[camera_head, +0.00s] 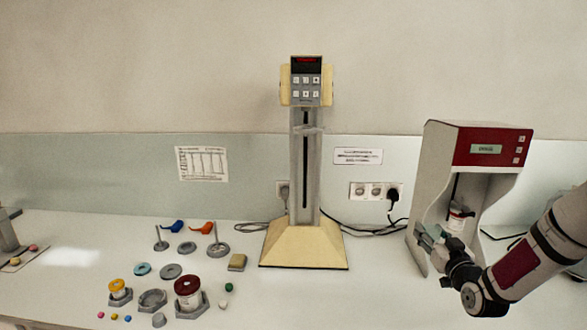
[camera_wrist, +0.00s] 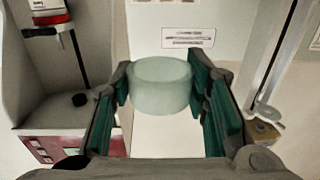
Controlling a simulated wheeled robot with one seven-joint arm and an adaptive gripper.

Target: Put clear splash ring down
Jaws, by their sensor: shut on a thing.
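My gripper (camera_wrist: 160,92) is shut on the clear splash ring (camera_wrist: 161,84), a pale, translucent, short round ring held between the green finger pads in the wrist view. In the head view my gripper (camera_head: 432,236) is at the right, in front of the red and white machine and above the table. The ring is too small and blended with the pads there to tell its outline. The wrist view shows nothing directly touching the ring apart from the pads.
A tall mixer stand (camera_head: 303,246) is at the middle back. Several jars, rings and tools, including a dark-lidded jar (camera_head: 188,289), lie at left-centre. The front middle of the table (camera_head: 330,297) is clear.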

